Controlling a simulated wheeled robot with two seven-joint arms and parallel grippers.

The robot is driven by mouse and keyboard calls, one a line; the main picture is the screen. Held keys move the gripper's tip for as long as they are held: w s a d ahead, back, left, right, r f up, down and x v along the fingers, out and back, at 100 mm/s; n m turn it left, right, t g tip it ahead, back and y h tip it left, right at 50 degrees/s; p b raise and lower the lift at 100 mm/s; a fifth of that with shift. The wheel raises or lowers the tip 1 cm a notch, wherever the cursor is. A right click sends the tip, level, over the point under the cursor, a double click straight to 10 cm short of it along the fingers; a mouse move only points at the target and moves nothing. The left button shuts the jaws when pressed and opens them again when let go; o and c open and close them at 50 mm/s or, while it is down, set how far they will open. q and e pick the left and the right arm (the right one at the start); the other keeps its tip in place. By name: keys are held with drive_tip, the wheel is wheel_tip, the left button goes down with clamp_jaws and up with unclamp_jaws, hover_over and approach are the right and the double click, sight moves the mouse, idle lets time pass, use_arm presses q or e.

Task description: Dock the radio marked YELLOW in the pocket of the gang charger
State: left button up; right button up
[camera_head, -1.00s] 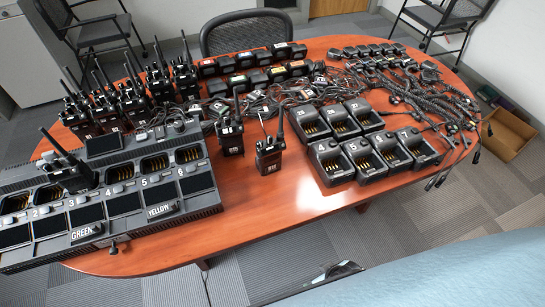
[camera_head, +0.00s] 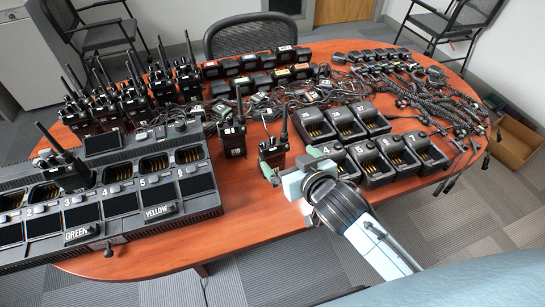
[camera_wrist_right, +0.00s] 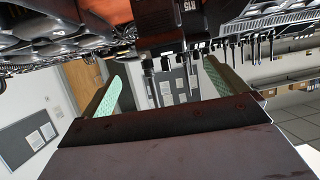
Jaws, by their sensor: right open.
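The gang charger (camera_head: 120,215) lies on the left of the table, with YELLOW (camera_head: 158,212) and GREEN (camera_head: 84,234) plates on its front. One radio (camera_head: 68,172) stands in one of its pockets; other pockets look empty. Two black radios stand on the table right of it, one (camera_head: 232,138) farther left and one (camera_head: 273,152) nearer my right gripper; I cannot read a colour mark on either. My right gripper (camera_head: 288,164) is open, its fingers just in front of the nearer radio. In the right wrist view a radio (camera_wrist_right: 160,22) shows upside down beyond the green-padded fingers.
Several more radios (camera_head: 135,100) stand behind the charger. Small single chargers (camera_head: 372,165) stand close to the right of my right gripper. Tangled cables (camera_head: 400,95) and battery packs (camera_head: 250,80) cover the back. The table's front middle (camera_head: 240,235) is clear.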

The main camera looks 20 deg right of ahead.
sight(277, 148)
drive_tip(key=b+x, duration=0.1)
drive_tip(key=x, duration=0.5)
drive_tip(key=shift+w+f, duration=0.15)
drive_tip(key=shift+w, duration=0.05)
drive_tip(key=shift+x, duration=0.85)
drive_tip(key=x, duration=0.1)
drive_tip(key=b+x, duration=0.1)
drive_tip(key=x, duration=0.1)
drive_tip(key=shift+w+a+f, duration=0.1)
drive_tip(key=shift+a+f, duration=0.15)
drive_tip(key=shift+f, duration=0.1)
drive_tip(key=shift+w+f+b, duration=0.1)
drive_tip(key=shift+w+b, duration=0.25)
drive_tip(key=shift+w+a+f, duration=0.1)
drive_tip(key=shift+w, duration=0.1)
use_arm(q)
drive_tip(key=a+f, duration=0.2)
drive_tip(key=a, duration=0.1)
drive_tip(key=shift+a+f, duration=0.15)
drive_tip(key=shift+f, duration=0.2)
use_arm(e)
drive_tip(key=shift+c, duration=0.5)
drive_tip(key=c, duration=1.2)
use_arm(q)
drive_tip(key=shift+w+d, duration=0.1)
drive_tip(key=shift+d, duration=0.25)
use_arm(e)
drive_tip(key=shift+c, duration=0.2)
